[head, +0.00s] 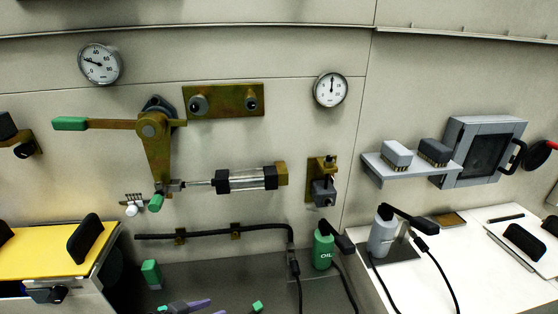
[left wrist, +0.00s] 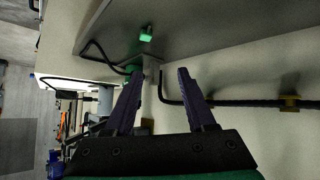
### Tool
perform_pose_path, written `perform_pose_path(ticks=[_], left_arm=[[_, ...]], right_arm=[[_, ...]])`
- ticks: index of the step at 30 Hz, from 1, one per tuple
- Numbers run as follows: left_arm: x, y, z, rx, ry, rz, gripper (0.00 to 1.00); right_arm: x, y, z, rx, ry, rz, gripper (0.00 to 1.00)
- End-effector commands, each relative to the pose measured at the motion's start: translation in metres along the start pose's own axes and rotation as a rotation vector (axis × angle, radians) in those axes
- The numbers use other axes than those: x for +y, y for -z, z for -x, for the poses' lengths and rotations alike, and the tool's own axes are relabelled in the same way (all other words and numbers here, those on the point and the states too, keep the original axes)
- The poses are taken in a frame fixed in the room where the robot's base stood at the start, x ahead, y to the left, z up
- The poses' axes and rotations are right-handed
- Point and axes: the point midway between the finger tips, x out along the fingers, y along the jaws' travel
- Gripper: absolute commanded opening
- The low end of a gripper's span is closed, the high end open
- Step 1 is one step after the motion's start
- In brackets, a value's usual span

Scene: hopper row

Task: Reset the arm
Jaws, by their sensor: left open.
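My left gripper (head: 198,304) is low at the bottom edge of the head view, with purple fingers and a green body, partly cut off. In the left wrist view its two fingers (left wrist: 160,75) stand apart with nothing between them. On the wall, a brown pivoting lever (head: 155,150) has a green grip (head: 70,124) pointing left and a green tip (head: 156,203) at its lower end. A cylinder (head: 247,179) with a rod joins the lever's lower end. My left gripper is below these and apart from them. My right gripper is not in view.
A grey shelf below the wall holds a green block (head: 152,273) and a green oil bottle (head: 323,250). A black pipe (head: 210,231) runs along the wall above it. A yellow-topped unit (head: 45,249) stands left, a white bench (head: 450,265) right.

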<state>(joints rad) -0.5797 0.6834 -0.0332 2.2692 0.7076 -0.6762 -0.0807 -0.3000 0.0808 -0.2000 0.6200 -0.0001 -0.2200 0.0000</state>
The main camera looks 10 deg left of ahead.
Motion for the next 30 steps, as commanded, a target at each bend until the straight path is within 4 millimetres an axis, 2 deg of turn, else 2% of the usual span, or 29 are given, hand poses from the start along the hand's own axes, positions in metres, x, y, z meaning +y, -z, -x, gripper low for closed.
perform_pose_path(ticks=[5, 8, 14, 23, 26, 29, 30], left_arm=[[0.019, -0.031, 0.011, -0.207, 0.087, 0.023, 0.56], [0.024, -0.046, 0.026, -0.326, 0.155, 0.060, 0.56], [0.032, -0.072, 0.069, -0.542, 0.295, 0.192, 0.56], [0.015, -0.164, -0.013, -0.613, 0.290, 0.194, 0.56], [0.013, -0.207, -0.040, -0.633, 0.283, 0.195, 0.56], [0.012, -0.262, -0.065, -0.659, 0.276, 0.195, 0.56], [0.013, -0.289, -0.074, -0.673, 0.273, 0.195, 0.56]], right_arm=[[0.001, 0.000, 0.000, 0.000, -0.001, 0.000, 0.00], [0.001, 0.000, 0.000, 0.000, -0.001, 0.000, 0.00], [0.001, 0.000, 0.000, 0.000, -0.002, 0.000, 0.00], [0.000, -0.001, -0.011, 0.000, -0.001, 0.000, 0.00], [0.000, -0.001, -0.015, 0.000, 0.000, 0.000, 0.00], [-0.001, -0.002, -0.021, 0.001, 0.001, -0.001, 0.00], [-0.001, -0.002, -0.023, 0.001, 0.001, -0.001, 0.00]])
